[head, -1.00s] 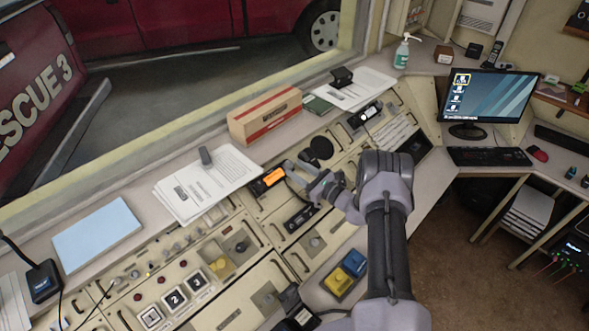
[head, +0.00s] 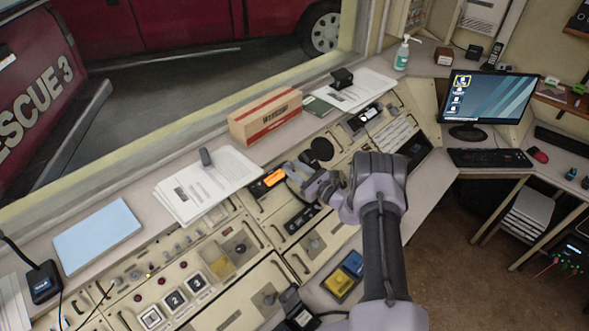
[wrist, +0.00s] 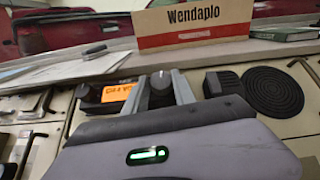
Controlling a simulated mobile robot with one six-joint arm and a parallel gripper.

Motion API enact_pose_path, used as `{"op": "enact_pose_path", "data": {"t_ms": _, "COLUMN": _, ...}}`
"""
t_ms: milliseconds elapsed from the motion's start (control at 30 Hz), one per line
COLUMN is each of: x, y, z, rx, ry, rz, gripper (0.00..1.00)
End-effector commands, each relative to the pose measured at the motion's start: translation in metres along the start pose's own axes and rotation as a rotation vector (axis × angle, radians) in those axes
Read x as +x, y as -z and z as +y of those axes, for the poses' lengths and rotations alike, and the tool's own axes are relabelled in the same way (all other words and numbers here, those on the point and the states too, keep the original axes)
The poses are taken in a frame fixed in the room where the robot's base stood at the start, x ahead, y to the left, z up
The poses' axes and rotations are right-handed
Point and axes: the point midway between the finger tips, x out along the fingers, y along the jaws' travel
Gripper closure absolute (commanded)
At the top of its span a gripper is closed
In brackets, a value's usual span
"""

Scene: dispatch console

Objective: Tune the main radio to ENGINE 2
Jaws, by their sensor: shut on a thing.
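The main radio (head: 272,180) is a dark unit set in the console, with a lit orange display (wrist: 117,93). The display's text is too small and blurred to read for sure. My gripper (head: 289,169) reaches in from the right at the radio's right end. In the wrist view my gripper (wrist: 161,92) has its two grey fingers on either side of a dark round knob (wrist: 160,82), just right of the display, and is shut on it. The fingers hide part of the knob, and its pointer cannot be made out.
A cardboard box (head: 265,117) stands on the ledge behind the radio, with papers (head: 206,186) to its left. A round black speaker disc (wrist: 273,90) lies right of the knob. Several switches and numbered buttons (head: 174,301) fill the left console.

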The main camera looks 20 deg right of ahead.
Motion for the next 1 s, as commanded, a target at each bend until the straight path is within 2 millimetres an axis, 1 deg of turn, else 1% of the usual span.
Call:
{"op": "enact_pose_path", "data": {"t_ms": 167, "x": 0.000, "y": -0.001, "z": 0.003, "rx": 0.051, "ry": 0.075, "rz": 0.009, "gripper": 1.00}}
{"op": "enact_pose_path", "data": {"t_ms": 700, "x": 0.003, "y": -0.003, "z": 0.011, "rx": 0.293, "ry": 0.448, "rz": 0.036, "gripper": 1.00}}
{"op": "enact_pose_path", "data": {"t_ms": 1000, "x": 0.004, "y": -0.003, "z": 0.012, "rx": 0.382, "ry": 0.587, "rz": 0.047, "gripper": 1.00}}
